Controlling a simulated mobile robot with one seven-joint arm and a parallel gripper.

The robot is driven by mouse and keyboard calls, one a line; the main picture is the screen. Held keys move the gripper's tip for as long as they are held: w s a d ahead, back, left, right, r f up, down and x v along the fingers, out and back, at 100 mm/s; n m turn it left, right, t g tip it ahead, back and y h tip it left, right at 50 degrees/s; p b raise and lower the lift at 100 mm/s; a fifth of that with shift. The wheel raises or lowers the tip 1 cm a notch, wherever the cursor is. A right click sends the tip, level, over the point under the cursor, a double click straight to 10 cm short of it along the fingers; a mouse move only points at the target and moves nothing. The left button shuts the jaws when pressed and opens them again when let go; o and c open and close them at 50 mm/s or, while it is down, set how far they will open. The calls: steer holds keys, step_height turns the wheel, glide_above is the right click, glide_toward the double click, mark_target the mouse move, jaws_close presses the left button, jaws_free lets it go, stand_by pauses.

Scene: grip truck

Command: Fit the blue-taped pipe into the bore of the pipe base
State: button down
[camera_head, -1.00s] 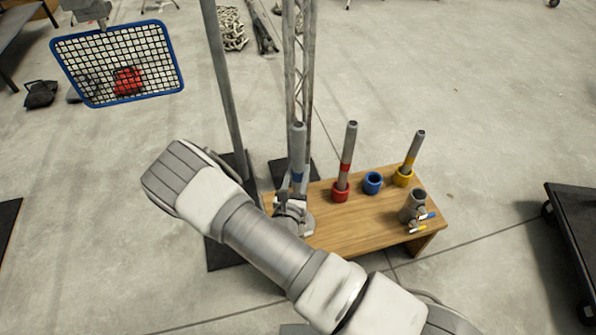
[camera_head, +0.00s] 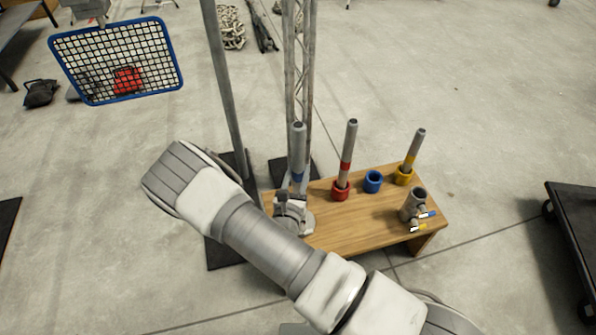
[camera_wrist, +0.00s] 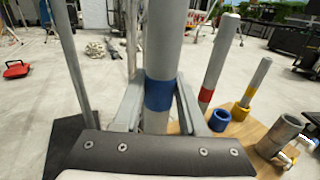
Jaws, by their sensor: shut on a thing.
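The blue-taped pipe (camera_head: 298,143) is grey and stands nearly upright at the left end of the wooden bench. My gripper (camera_head: 291,194) is shut on it; in the wrist view the fingers lie on both sides of the pipe at the blue tape (camera_wrist: 160,95). The pipe's lower end is hidden in both views. The pipe base, seemingly the grey open cylinder (camera_head: 413,207) with blue and yellow handles, stands at the bench's right end. It also shows in the wrist view (camera_wrist: 279,136), apart from the pipe and to its right.
The bench (camera_head: 345,228) also carries a red-taped pipe (camera_head: 348,150) in a red ring, an empty blue ring (camera_head: 373,182) and a yellow-taped pipe (camera_head: 416,146) in a yellow ring. A metal post (camera_head: 225,90) and truss (camera_head: 292,60) rise behind. A dark cart (camera_head: 580,235) is at right.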

mark_target(298, 191)
steer(key=shift+f+b, duration=0.8)
steer(key=shift+f, duration=0.8)
steer(key=shift+f+b, duration=1.85)
steer(key=shift+f, duration=0.9)
steer(key=shift+c, duration=1.9)
jaws_free()
steer(key=s+a+p, duration=0.3)
steer(key=s+p, duration=0.1)
steer(key=s, duration=1.3)
steer(key=shift+a, duration=0.15)
